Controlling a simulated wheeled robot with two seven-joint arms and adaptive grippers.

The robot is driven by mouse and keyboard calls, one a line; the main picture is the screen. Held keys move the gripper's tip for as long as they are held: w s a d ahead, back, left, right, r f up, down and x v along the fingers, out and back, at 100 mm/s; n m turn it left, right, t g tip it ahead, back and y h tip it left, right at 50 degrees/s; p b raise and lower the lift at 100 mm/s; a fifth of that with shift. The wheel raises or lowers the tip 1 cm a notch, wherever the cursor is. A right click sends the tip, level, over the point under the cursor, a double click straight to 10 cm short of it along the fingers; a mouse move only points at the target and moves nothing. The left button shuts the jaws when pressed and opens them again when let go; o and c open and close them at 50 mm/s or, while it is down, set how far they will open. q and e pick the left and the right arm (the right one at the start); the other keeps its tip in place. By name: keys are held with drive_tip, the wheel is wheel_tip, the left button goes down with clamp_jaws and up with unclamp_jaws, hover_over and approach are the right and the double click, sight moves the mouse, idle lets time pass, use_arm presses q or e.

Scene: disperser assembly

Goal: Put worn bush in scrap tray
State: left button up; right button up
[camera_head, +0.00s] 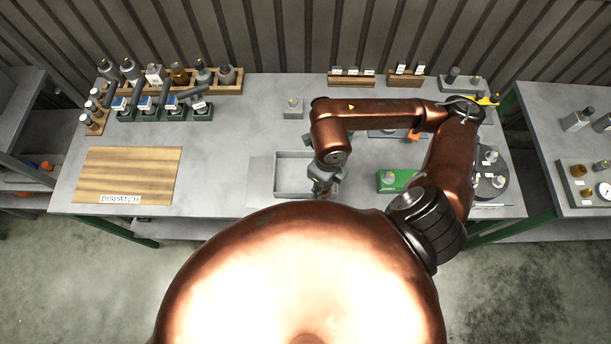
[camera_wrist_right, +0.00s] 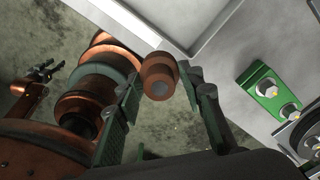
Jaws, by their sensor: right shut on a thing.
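The worn bush (camera_wrist_right: 158,74) is a short brown-copper cylinder with a grey end face, seen in the right wrist view. My right gripper (camera_wrist_right: 162,82) is shut on it, one finger on each side. In the head view my right gripper (camera_head: 322,190) is at the front right part of a shallow grey open tray (camera_head: 291,176); the bush is hard to make out there. In the right wrist view the tray's pale rim (camera_wrist_right: 200,45) lies just beyond the bush. My left gripper (camera_wrist_right: 42,73) shows small at the left of that view, apart from the bush, its jaw state unclear.
A green fixture (camera_head: 393,180) stands right of the tray, with a dark round plate (camera_head: 490,187) beyond it. A wooden dispatch board (camera_head: 128,174) lies at the left. Racks of bottles (camera_head: 205,78) stand at the back left. The bench between board and tray is clear.

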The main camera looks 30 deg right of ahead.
drive_tip(key=s+m, duration=0.1)
drive_tip(key=m, duration=0.1)
drive_tip(key=s+m, duration=0.1)
drive_tip(key=m, duration=0.1)
drive_tip(key=shift+s+d+r+m, duration=0.1)
drive_tip(key=shift+s+r+m, duration=0.05)
drive_tip(key=shift+m, duration=0.25)
drive_tip(key=w+f+b, duration=0.1)
drive_tip(key=w+b, duration=0.1)
drive_tip(key=b, duration=0.4)
drive_tip(key=shift+d+f, duration=0.1)
drive_tip(key=shift+f, duration=0.25)
drive_tip(key=shift+w+b, duration=0.35)
drive_tip(key=shift+w, duration=0.1)
drive_tip(key=w+f, duration=0.2)
drive_tip(key=w, duration=0.1)
drive_tip(key=w+f, duration=0.2)
drive_tip(key=w, duration=0.1)
drive_tip(key=w+f+p, duration=0.1)
drive_tip(key=w+f, duration=0.2)
drive_tip(key=w, duration=0.1)
drive_tip(key=shift+d, duration=0.2)
drive_tip(key=shift+w+f, duration=0.25)
drive_tip(key=shift+f, duration=0.1)
drive_tip(key=f, duration=0.3)
drive_tip(key=shift+w+f+p, duration=0.25)
drive_tip(key=shift+f+p, duration=0.05)
drive_tip(key=shift+f, duration=0.05)
